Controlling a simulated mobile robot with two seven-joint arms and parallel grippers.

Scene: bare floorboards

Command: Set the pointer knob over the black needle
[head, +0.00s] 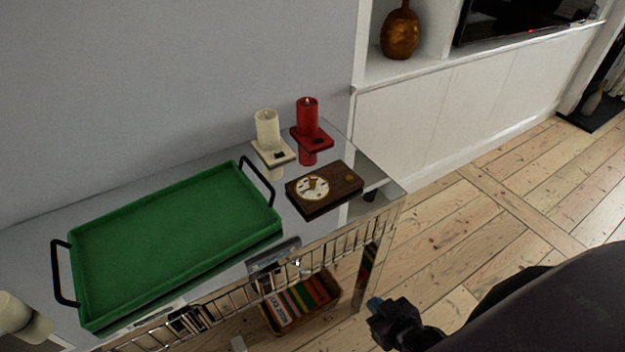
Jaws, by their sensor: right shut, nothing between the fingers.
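A dark wooden box (336,196) lies on the glossy tabletop, right of the green tray. On its top is a round pale dial (312,188) with a brass rim and dark and brassy marks at its middle. The pointer knob and the black needle are too small to tell apart there. A small brass spot (349,178) sits on the box's right part. My right gripper (376,308) is shut and empty, low in front of the table's right end, well apart from the box.
A green tray (165,232) with black handles fills the table's left. A cream candle (267,128) and a red candle (308,115) on square holders stand behind the box. A wire rail (330,247) runs along the front edge. A basket of books (300,300) sits below.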

